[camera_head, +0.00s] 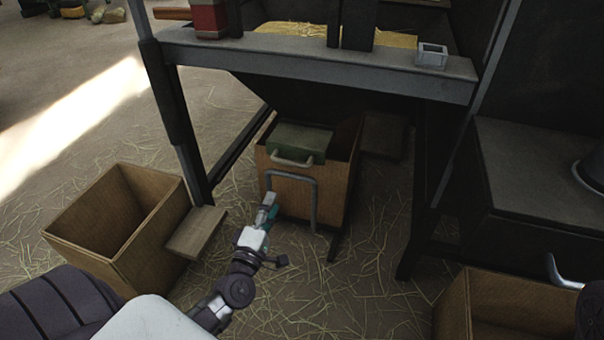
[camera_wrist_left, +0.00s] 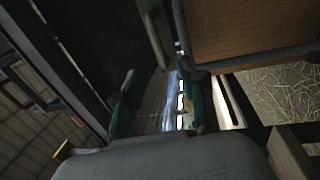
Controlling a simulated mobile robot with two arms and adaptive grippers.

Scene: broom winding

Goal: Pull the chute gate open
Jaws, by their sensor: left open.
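A dark green block with a pale handle (camera_head: 292,161) sits in the upper front of a brown box under the metal frame; I take this block (camera_head: 300,138) for the chute gate, though I cannot be sure. A grey bent bar (camera_head: 315,205) stands in front of the box. My left gripper (camera_head: 268,208) is open at the bar's lower left, in front of the box. In the left wrist view its teal fingers (camera_wrist_left: 162,108) are spread, and a grey bar (camera_wrist_left: 262,58) runs close by the right finger. Whether they touch is unclear. My right gripper is not in view.
An empty brown box (camera_head: 110,225) stands at the left with a small wooden block (camera_head: 196,232) beside it. Another box (camera_head: 510,305) is at the lower right. The frame's crossbeam (camera_head: 320,67) and legs surround the chute. Straw covers the floor.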

